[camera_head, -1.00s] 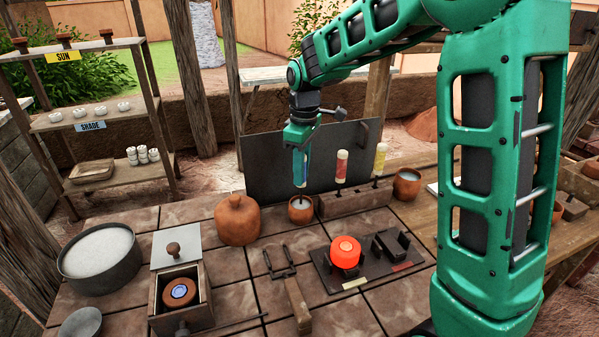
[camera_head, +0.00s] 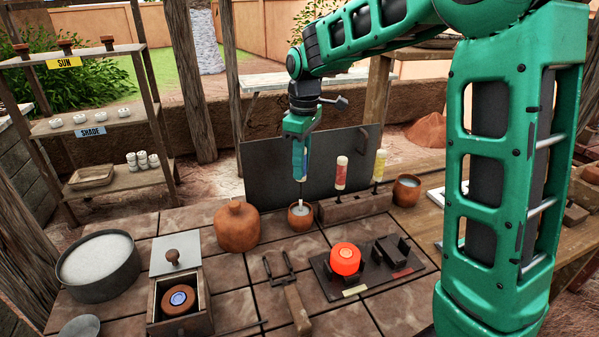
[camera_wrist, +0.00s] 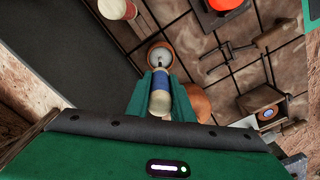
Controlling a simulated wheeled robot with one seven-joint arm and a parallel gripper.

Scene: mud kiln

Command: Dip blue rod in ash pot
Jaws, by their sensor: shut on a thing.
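My gripper (camera_head: 300,146) is shut on the blue rod (camera_head: 302,168), which hangs upright with its thin pale tip down. The tip reaches the mouth of a small clay pot (camera_head: 300,222) with pale grey-white contents. I cannot tell how deep the tip sits in it. In the wrist view the blue rod (camera_wrist: 161,90) lies between the green fingers, and its tip lines up with the clay pot (camera_wrist: 151,52). A second small clay pot (camera_head: 407,196) with pale contents stands to the right, beyond the rod rack.
A wooden rack (camera_head: 352,208) with a red rod (camera_head: 341,173) and a yellow rod (camera_head: 380,164) stands just right of the pot. A round clay jar (camera_head: 237,229) is close on the left. A dark upright panel (camera_head: 270,175) stands behind. A glowing orange piece (camera_head: 345,259) sits in front.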

